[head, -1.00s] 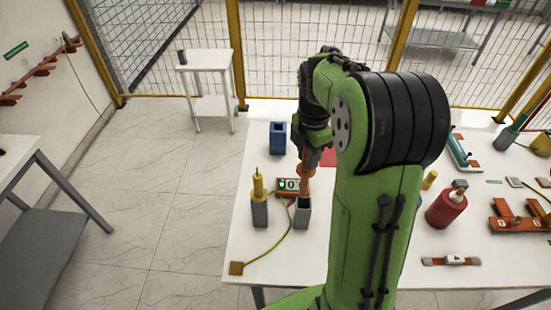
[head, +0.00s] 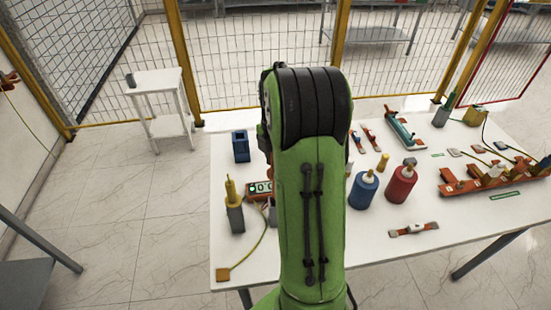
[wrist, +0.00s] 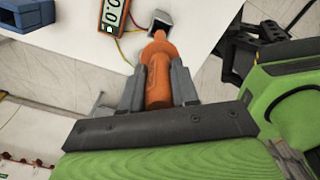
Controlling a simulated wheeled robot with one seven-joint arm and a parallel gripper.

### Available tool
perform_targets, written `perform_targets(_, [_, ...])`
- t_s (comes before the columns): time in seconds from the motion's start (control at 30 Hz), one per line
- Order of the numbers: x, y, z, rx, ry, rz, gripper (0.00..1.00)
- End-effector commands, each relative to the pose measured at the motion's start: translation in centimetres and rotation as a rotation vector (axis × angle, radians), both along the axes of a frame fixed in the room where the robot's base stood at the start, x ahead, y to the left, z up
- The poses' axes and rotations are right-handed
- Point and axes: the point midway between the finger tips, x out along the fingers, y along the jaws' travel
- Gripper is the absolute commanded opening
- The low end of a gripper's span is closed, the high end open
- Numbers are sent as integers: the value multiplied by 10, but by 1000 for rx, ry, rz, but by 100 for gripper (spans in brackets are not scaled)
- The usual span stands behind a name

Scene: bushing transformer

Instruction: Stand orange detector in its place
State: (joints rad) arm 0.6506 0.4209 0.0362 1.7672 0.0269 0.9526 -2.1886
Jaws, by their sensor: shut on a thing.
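The orange detector (wrist: 158,82) is between the two grey fingers of my gripper (wrist: 159,66), which is shut on it. Its narrow tip points up in the wrist view, at the mouth of a grey open-topped holder (wrist: 161,18). I cannot tell whether the tip is inside the mouth or just above it. In the head view my green arm hides the gripper and detector; only a sliver of the grey holder (head: 270,211) shows left of the arm.
A yellow tool (head: 231,188) stands in another grey holder (head: 236,218). An orange-framed meter (head: 260,190) and blue block (head: 240,146) are close by. A wire runs to a brown pad (head: 222,274). Blue (head: 363,191) and red (head: 401,186) cylinders stand right of my arm.

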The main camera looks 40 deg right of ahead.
Motion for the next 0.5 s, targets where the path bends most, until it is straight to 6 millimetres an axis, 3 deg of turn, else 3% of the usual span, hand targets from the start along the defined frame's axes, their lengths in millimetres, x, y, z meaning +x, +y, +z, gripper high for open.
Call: perform_targets(0.5, [0, 0, -24, 0, 0, -1, 0])
